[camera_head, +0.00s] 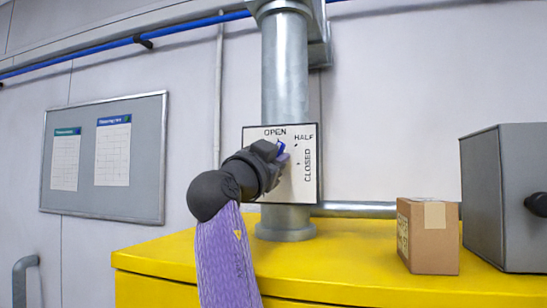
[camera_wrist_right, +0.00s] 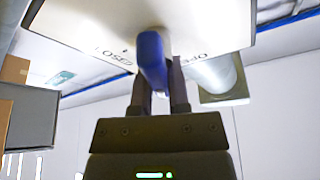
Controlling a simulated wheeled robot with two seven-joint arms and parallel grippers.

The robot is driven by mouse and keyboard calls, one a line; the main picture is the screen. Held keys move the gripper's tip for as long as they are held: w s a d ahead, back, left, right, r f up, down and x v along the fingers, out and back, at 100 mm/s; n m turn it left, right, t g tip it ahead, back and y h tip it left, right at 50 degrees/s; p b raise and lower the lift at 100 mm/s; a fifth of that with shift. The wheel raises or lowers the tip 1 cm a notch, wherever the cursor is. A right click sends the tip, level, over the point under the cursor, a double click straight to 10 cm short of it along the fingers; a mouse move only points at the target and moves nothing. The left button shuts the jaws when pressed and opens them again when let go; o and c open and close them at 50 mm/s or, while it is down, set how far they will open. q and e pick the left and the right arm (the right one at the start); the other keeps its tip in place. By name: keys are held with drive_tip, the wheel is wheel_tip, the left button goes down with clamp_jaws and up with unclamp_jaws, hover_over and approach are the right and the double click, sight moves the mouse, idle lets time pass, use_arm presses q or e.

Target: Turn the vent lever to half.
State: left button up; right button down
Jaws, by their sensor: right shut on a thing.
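The vent lever is blue; its visible piece (camera_head: 281,147) lies just below the word OPEN on a white plate (camera_head: 309,192) on the grey vertical pipe. The plate has OPEN at the top, HALF at the upper right and CLOSED down the right side. My right gripper (camera_head: 279,154) is at the plate and hides most of the lever, so its exact angle is hard to tell. In the right wrist view the blue lever (camera_wrist_right: 152,62) stands between the fingers of my right gripper (camera_wrist_right: 159,82), which are shut on it. My left gripper is out of view.
Below the plate is a yellow cabinet top (camera_head: 350,243). A cardboard box (camera_head: 427,240) and a grey case (camera_head: 500,200) with a black knob stand on it to the right. A notice board (camera_head: 105,160) hangs on the left wall. A blue pipe (camera_head: 100,57) runs along the wall above.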

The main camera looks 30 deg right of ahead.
drive_tip(key=shift+s+m+g, duration=0.15)
drive_tip(key=shift+m+g, duration=0.85)
drive_tip(key=shift+m, duration=1.2)
drive_tip(key=c, duration=0.6)
unclamp_jaws()
drive_tip(key=shift+d, duration=0.1)
drive_tip(key=shift+f, duration=0.15)
drive_tip(key=b+v, duration=0.5)
drive_tip(key=v, duration=0.5)
